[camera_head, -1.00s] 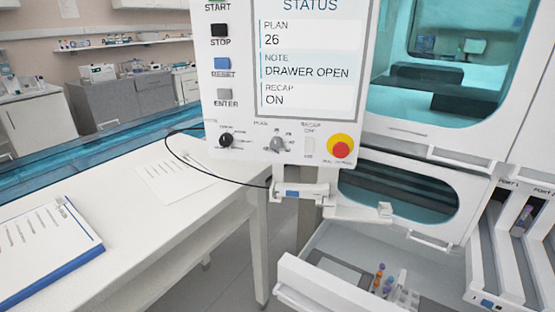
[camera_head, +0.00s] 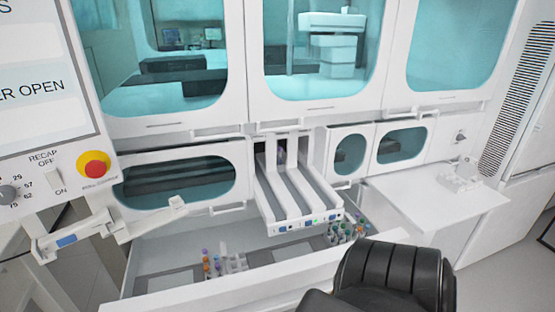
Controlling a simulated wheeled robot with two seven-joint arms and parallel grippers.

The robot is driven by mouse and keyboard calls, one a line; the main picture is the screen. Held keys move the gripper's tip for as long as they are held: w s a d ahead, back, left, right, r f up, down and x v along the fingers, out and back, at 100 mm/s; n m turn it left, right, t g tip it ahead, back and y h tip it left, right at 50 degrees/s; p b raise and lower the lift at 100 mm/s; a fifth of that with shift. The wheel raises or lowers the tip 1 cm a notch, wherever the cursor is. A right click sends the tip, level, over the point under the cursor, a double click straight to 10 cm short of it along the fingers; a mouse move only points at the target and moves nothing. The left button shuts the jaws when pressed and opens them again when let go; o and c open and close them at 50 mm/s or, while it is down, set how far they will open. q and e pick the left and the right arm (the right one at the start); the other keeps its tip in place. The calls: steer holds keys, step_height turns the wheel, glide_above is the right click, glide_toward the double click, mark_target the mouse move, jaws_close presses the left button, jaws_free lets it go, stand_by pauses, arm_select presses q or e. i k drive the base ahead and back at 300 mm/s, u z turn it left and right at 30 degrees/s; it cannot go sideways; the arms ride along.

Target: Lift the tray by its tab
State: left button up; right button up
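No single piece stands out clearly as the tray, and I cannot make out a tab. An open white drawer (camera_head: 215,296) lies low in the middle. In it are grey flat panels (camera_head: 170,283), a small white rack with coloured-cap tubes (camera_head: 211,264) and a second tube group (camera_head: 346,232) at its right. A white three-lane track unit (camera_head: 300,198) juts out above the drawer and hides part of it. A white platform (camera_head: 430,207) at the right carries a small white fixture (camera_head: 462,174). Neither of my grippers is in view.
Windowed cabinet doors line the back.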

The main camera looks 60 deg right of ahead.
mark_target(349, 231)
steer(key=z, duration=1.85)
